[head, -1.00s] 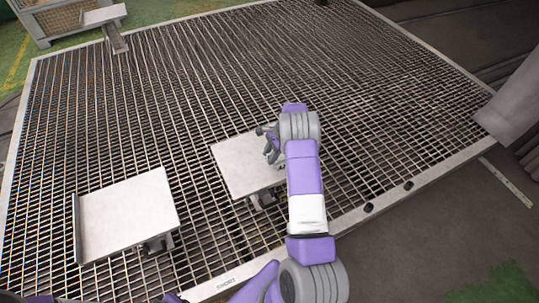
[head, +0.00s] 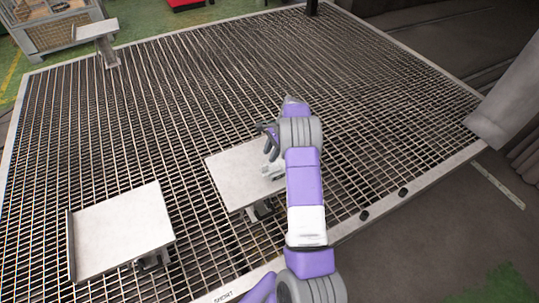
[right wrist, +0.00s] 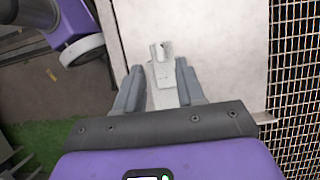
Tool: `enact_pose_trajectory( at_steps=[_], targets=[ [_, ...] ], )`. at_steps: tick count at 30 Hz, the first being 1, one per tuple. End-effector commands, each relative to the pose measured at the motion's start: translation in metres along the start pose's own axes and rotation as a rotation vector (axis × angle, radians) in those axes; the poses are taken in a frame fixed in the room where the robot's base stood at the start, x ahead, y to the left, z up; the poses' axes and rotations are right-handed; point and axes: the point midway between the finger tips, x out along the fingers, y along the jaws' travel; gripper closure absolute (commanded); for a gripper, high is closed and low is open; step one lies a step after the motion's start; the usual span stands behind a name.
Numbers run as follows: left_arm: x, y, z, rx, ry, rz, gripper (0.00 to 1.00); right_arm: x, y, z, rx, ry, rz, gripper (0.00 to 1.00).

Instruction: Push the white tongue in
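The white tongue (right wrist: 162,68) is a small pale piece with a notched end, lying over a flat white plate (right wrist: 222,50). In the head view the tongue (head: 272,172) shows partly beside my right wrist, near the right side of the plate (head: 235,172). My right gripper (right wrist: 159,82) is open, with one finger on each side of the tongue. I cannot tell whether either finger touches it. In the head view my right gripper (head: 268,140) is over the plate's upper right edge, partly hidden by my wrist. My left gripper is out of view.
A second white plate (head: 122,232) stands at the lower left on the grating (head: 180,110). A small stand (head: 103,40) is at the far left corner, near a crate (head: 55,28). The grating's middle is clear.

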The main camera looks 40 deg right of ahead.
Motion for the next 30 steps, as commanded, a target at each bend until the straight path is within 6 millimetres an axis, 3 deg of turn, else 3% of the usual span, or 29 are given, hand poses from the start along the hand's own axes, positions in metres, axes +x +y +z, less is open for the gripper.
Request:
enact_pose_trajectory(
  at_steps=[2, 6, 8, 11, 21, 25, 30],
  targets=[
    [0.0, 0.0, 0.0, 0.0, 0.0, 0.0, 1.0, 0.0, 0.0, 0.0, 0.0, 0.0, 0.0, 0.62],
    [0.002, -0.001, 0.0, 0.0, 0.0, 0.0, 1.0, 0.002, 0.0, 0.001, -0.036, 0.008, 0.004, 0.43],
    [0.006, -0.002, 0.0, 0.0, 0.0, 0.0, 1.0, 0.004, 0.001, 0.003, -0.106, 0.024, 0.012, 0.43],
    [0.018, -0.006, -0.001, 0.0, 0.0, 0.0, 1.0, 0.009, 0.002, 0.006, -0.326, 0.076, 0.04, 0.43],
    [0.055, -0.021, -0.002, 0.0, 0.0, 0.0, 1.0, 0.016, 0.001, 0.022, -1.298, 0.267, 0.234, 0.43],
    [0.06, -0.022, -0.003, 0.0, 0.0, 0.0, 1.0, 0.014, 0.0, 0.026, -1.493, 0.298, 0.289, 0.43],
    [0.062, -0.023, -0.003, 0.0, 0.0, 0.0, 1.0, 0.02, 0.0, 0.024, -1.561, 0.305, 0.312, 0.43]
  ],
)
